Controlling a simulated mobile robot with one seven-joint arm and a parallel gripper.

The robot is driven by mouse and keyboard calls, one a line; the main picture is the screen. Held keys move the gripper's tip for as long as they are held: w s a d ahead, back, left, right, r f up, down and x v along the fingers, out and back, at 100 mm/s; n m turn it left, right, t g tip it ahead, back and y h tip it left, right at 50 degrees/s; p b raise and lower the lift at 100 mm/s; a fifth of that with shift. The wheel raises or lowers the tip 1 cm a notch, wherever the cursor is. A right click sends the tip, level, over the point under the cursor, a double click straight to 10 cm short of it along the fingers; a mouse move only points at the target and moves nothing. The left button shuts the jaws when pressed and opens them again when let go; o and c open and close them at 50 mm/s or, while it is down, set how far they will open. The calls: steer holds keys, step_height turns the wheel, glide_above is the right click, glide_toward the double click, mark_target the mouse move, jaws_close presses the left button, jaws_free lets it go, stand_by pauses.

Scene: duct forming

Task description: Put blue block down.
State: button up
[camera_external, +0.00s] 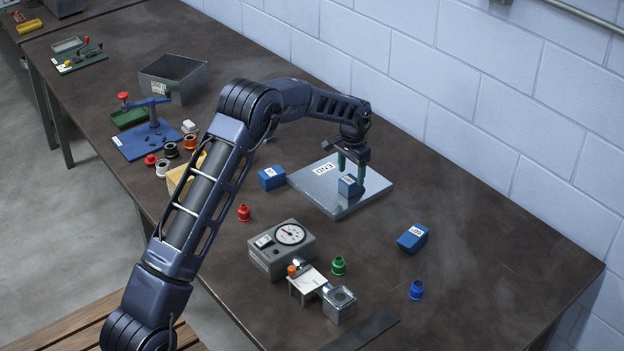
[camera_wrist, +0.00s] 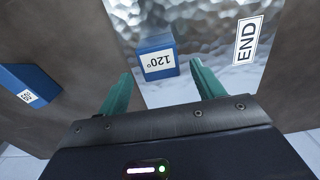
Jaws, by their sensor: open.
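A blue block (camera_external: 349,187) with a white label sits on the shiny metal plate (camera_external: 318,188) marked END. In the wrist view the block (camera_wrist: 156,45) shows its label "120°", and the plate (camera_wrist: 204,30) lies under it. My gripper (camera_external: 352,170) is over the plate with its two green fingers spread. In the wrist view the open fingers (camera_wrist: 161,70) are to either side of the block, with a visible gap on each side. The block appears to rest on the plate, not gripped.
A second blue block (camera_external: 271,178) lies left of the plate, and a third (camera_external: 412,238) to its right on the dark table. A gauge box (camera_external: 283,248), a green piece (camera_external: 339,266) and a blue piece (camera_external: 416,290) stand nearer. The table's right end is clear.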

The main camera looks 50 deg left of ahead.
mark_target(351, 179)
step_height(351, 179, up, 9)
stand_by(0.3)
steer(key=s+d+r+t, duration=0.1)
steer(key=s+d+r, duration=0.8)
steer(key=s+r, duration=0.35)
steer(key=s+d+r+t, duration=0.1)
steer(key=s+d+r, duration=0.9)
steer(key=s, duration=0.4)
steer(key=s+d+f+t, duration=0.1)
steer(key=s+d, duration=0.1)
steer(key=s, duration=0.8)
steer(key=s+d+f, duration=0.1)
steer(key=s+d, duration=0.2)
steer(key=s, duration=0.8)
steer(key=s+d+f+t, duration=0.1)
steer(key=s+d+f, duration=0.1)
steer(key=s, duration=0.9)
steer(key=shift+d+t, duration=0.3)
